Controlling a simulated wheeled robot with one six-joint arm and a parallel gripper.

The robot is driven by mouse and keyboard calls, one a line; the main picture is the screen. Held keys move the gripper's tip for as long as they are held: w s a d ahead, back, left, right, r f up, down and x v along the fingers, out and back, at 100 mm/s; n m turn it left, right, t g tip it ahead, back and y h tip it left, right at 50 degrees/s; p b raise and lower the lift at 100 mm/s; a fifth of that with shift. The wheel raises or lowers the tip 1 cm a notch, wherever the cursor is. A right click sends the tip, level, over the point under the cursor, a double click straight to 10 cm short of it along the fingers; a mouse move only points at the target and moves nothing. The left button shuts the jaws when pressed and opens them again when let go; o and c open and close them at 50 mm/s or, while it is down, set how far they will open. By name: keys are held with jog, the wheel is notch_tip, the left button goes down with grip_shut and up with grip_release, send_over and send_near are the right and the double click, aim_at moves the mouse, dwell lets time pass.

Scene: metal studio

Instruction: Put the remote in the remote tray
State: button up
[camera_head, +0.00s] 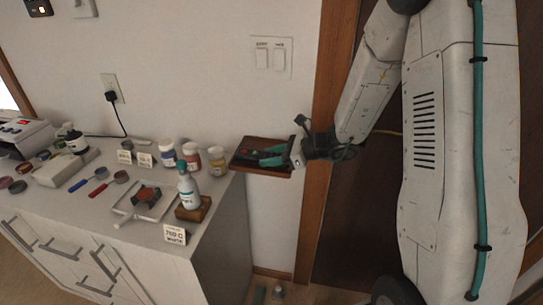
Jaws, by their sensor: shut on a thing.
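The brown remote tray (262,172) sits at wall height just past the right end of the white counter. My gripper (268,156), with teal fingers, reaches in from the right, low over the tray. It is shut on a small dark thing, which appears to be the remote (253,154); a little red shows near it. The fingers cover much of it. I cannot tell whether it touches the tray floor.
The counter (226,205) left of the tray holds several jars (190,156), a pump bottle (188,187) on a wooden block, a metal tray (143,203) and small tools. A door frame (318,200) stands right of the tray.

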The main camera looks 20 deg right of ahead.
jog(key=shift+f, duration=0.1)
jog(key=o, duration=0.7)
jog(key=shift+o, duration=0.2)
